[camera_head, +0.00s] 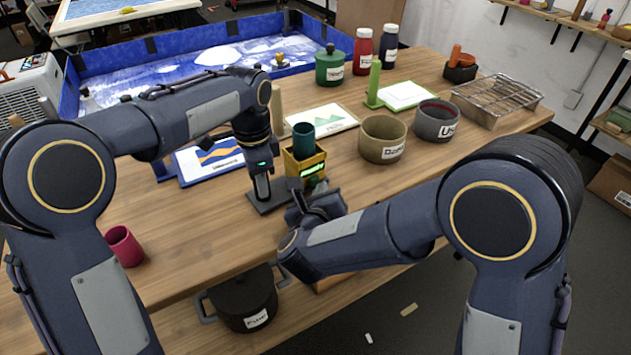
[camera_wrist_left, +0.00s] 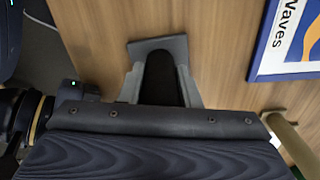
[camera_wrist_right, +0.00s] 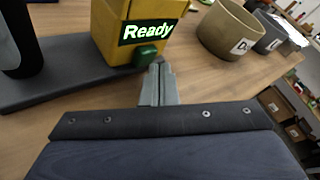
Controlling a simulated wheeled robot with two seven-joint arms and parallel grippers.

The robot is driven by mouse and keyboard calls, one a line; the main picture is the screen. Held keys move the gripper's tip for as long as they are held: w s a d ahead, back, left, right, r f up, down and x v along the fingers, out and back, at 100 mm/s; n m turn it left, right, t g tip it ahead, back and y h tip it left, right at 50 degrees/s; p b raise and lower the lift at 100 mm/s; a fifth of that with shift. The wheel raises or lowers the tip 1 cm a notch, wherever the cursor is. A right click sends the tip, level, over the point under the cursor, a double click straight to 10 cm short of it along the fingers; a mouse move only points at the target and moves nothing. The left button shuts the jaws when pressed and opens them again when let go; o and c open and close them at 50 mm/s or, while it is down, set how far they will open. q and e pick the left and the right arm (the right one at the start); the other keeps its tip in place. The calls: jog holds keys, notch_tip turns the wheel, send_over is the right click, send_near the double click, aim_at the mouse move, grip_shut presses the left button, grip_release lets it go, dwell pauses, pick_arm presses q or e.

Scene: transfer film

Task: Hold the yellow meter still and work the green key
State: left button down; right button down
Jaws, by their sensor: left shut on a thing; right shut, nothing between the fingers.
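The yellow meter (camera_head: 305,165) stands upright on a dark grey base plate (camera_wrist_right: 75,82) on the table. Its lit green display reads "Ready" in the right wrist view (camera_wrist_right: 147,32). A teal cup (camera_head: 303,134) sits in its top. The green key (camera_wrist_right: 146,56) sticks out low on the meter's front. My left gripper (camera_head: 262,190) is shut on the black handle (camera_wrist_left: 162,78) that rises from the base plate, left of the meter. My right gripper (camera_wrist_right: 160,72) is shut and empty, its tips right by the key. I cannot tell whether they touch it.
Tan (camera_head: 382,152) and grey (camera_head: 436,122) bowls stand right of the meter. A blue-framed picture (camera_head: 207,160) and a white card (camera_head: 322,118) lie behind. A red cup (camera_head: 124,246) is at the left front. A dark pot (camera_head: 243,300) sits below the table's front edge.

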jog(key=shift+w+a, duration=0.35)
jog(key=shift+w, duration=0.1)
dwell(0.9)
jog(key=shift+s, duration=0.1)
jog(key=shift+s+d, duration=0.6)
jog(key=shift+s, duration=0.1)
jog(key=shift+s+d, duration=0.8)
jog(key=shift+s, duration=0.2)
jog(key=shift+s+d, duration=0.8)
jog(key=shift+s, duration=0.15)
pick_arm(q)
jog(key=c, duration=1)
grip_release()
